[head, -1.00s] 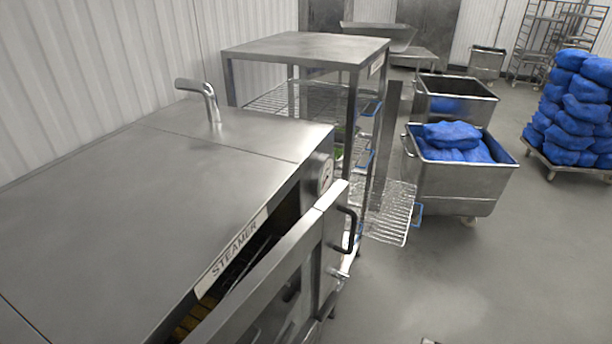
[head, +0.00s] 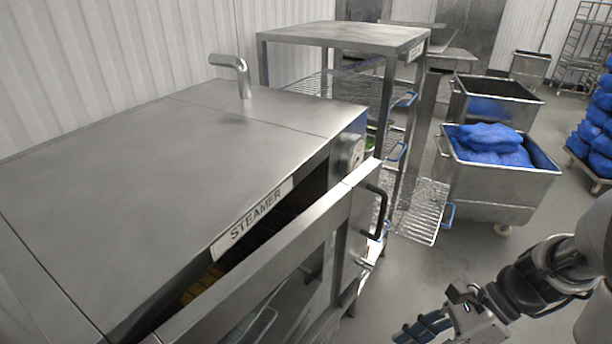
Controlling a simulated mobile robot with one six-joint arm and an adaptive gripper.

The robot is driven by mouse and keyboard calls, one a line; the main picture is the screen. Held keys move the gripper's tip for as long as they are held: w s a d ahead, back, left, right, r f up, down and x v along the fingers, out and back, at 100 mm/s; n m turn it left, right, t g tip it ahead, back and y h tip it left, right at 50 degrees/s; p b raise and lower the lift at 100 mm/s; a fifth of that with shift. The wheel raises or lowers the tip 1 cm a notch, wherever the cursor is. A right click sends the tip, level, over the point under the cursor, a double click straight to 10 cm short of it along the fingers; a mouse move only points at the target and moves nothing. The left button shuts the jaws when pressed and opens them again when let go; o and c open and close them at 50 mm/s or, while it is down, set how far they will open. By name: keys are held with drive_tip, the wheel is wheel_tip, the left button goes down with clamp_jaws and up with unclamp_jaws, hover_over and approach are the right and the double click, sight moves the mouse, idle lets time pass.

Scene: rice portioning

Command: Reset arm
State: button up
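My arm reaches in from the lower right in the head view. My gripper (head: 420,328) is at the bottom edge, to the right of the steamer's door (head: 290,262) and apart from it. Its dark bluish fingers are partly cut off by the frame, so I cannot tell if they are open or shut. I see nothing clearly held in it. The steel steamer (head: 150,180) fills the left side, and its door stands partly open with a black handle (head: 377,212).
A steel rack (head: 345,36) with wire shelves stands behind the steamer. One wire shelf (head: 422,208) sticks out from it. A steel bin (head: 497,190) holds blue bags (head: 488,140), with another bin (head: 492,98) behind. Grey floor (head: 440,262) is clear between the door and bins.

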drive_tip(key=s+a+r+n+t+h+b, duration=0.2)
drive_tip(key=n+h, duration=0.2)
drive_tip(key=n, duration=0.6)
drive_tip(key=s+a+r+n+t+h+b, duration=0.2)
drive_tip(key=a+r+n+t+h+b, duration=0.1)
drive_tip(key=n, duration=0.8)
drive_tip(key=shift+s+a+t+h+b, duration=0.25)
drive_tip(key=shift+t+h+b, duration=0.1)
drive_tip(key=shift+h, duration=0.45)
